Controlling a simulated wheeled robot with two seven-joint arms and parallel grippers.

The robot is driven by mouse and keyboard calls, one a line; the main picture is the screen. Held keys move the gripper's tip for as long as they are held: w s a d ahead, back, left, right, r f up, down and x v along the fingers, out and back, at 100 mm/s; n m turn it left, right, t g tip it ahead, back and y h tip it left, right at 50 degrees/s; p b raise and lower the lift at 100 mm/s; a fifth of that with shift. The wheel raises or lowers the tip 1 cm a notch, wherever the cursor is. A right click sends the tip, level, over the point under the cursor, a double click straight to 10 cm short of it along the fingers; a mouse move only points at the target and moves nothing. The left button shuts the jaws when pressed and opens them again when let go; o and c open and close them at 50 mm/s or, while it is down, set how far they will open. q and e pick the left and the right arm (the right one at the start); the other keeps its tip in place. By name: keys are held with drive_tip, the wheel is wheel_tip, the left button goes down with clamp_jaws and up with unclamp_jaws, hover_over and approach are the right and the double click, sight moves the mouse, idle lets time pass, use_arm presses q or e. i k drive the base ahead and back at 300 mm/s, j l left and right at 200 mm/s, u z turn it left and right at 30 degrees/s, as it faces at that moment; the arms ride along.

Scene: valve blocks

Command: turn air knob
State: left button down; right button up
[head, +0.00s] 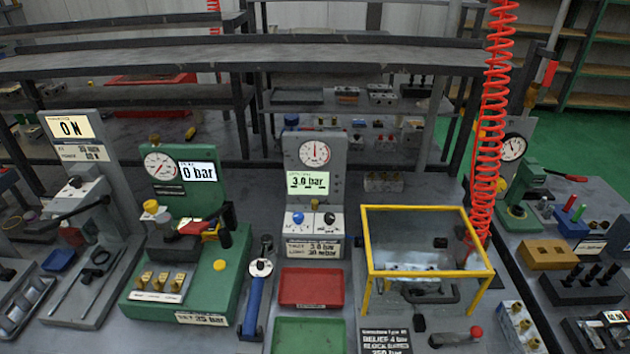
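A grey upright panel (322,150) stands at the middle of the bench, with a round gauge (314,152) and a lit display (308,181) that reads 3.0 bar. On the light block at its foot are a blue knob (298,218) on the left and a black knob (329,218) on the right. I cannot tell from the markings which one is the air knob. A label (313,249) below them shows a 3.0 bar target. Neither of my grippers shows in the head view, and nothing touches the knobs.
A green station (188,255) reading 0 bar stands to the left. A yellow-framed guard (415,210) and a hanging red coiled hose (490,130) are to the right. A red tray (310,287), a green tray (308,335) and a blue-handled tool (254,300) lie in front.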

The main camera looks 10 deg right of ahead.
sight(329, 218)
drive_tip(key=j, duration=0.4)
drive_tip(key=i+j, duration=0.15)
drive_tip(key=j, duration=0.7)
drive_tip(key=i+u, duration=0.05)
